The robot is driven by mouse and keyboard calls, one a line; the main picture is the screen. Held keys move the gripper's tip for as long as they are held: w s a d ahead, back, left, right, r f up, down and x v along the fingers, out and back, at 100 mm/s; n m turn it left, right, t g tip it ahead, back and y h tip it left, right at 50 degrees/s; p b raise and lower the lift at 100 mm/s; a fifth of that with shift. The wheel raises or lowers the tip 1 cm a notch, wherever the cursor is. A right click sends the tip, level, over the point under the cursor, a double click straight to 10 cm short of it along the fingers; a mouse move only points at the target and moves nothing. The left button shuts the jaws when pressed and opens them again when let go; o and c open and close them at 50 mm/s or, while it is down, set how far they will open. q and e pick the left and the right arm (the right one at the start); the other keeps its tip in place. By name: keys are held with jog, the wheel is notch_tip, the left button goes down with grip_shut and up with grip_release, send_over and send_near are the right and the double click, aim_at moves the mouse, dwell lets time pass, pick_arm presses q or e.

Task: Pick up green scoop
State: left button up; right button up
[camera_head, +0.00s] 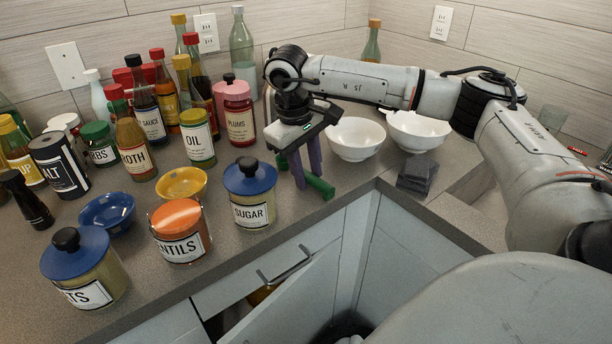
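The green scoop (320,187) lies on the counter near its front edge, just right of the blue-lidded sugar jar (252,210). My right gripper (308,178) points down right over it. Its two purple fingers show a narrow gap between them and reach down to the scoop, hiding part of it. A bit of green also shows to the left of the fingers. I cannot tell whether the fingers press on the scoop. My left gripper is not in view.
Two white bowls (356,140) and dark stacked blocks (416,175) stand to the right. The lentils jar (180,232), yellow bowl (183,184), blue bowl (107,212) and several bottles crowd the left. An open cabinet door (300,300) is below the counter edge.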

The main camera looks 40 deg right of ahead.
aim_at(308, 175)
jog(key=shift+c, duration=1.1)
grip_shut()
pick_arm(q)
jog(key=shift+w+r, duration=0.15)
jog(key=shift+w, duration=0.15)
pick_arm(e)
notch_tip(308, 175, up, 10)
jog(key=shift+c, duration=0.7)
grip_release()
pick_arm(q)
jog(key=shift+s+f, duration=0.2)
pick_arm(e)
grip_shut()
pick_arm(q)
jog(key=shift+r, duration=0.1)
